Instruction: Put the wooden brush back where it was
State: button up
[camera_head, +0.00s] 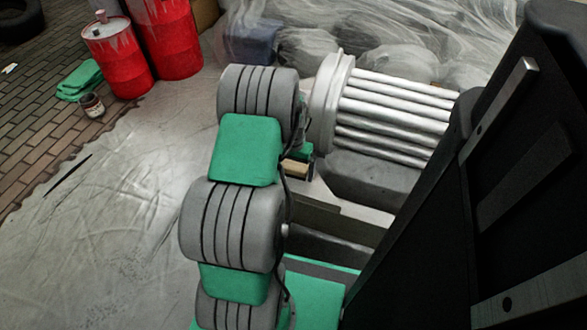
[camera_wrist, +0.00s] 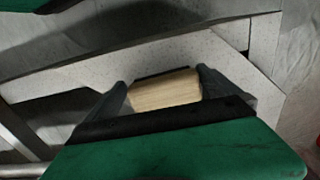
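The wooden brush shows in the wrist view as a pale wooden block (camera_wrist: 165,91) with a dark strip along its far edge. It sits between the two dark fingers of my gripper (camera_wrist: 163,78), which appear closed against its ends. In the head view, a small piece of the light wood (camera_head: 294,168) shows just below the green and dark end of my gripper (camera_head: 304,152), beside the arm. Most of the brush and the fingers are hidden there by my arm. Pale speckled slabs lie beyond the brush in the wrist view; I cannot tell whether it touches them.
A fluted pale column (camera_head: 395,112) lies on its side right of my gripper, with grey blocks (camera_head: 368,180) below. Red barrels (camera_head: 118,60), a small can (camera_head: 91,105) and green folded material (camera_head: 80,80) stand upper left. Plastic-wrapped items (camera_head: 310,48) lie behind. The sheeted floor (camera_head: 120,220) at left is mostly clear.

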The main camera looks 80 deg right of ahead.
aim_at(293, 168)
jog(key=shift+d+r, duration=0.1)
jog(key=shift+r, duration=0.05)
notch_tip(293, 168, up, 12)
jog(key=p, duration=0.5)
jog(key=w+a+r+n, duration=0.35)
jog(key=w+a, duration=0.25)
jog(key=w, duration=0.4)
jog(key=w+a+r+n, duration=0.3)
jog(key=w+a+r, duration=0.2)
jog(key=w+a, duration=0.3)
jog(key=w+a+r+n+t, duration=0.1)
jog(key=w+a+r+n, duration=0.2)
jog(key=a, duration=0.4)
jog(key=w+a+r+n, duration=0.1)
jog(key=w+a+n, duration=0.1)
jog(key=w+a, duration=0.4)
jog(key=s+a+n, duration=0.2)
jog(key=a+n, duration=0.1)
jog(key=a, duration=0.7)
jog(key=s+a+r+n+t, duration=0.1)
jog(key=a+n, duration=0.3)
jog(key=a, duration=0.5)
jog(key=shift+s+a, duration=0.4)
jog(key=shift+s, duration=0.45)
jog(key=shift+n, duration=0.25)
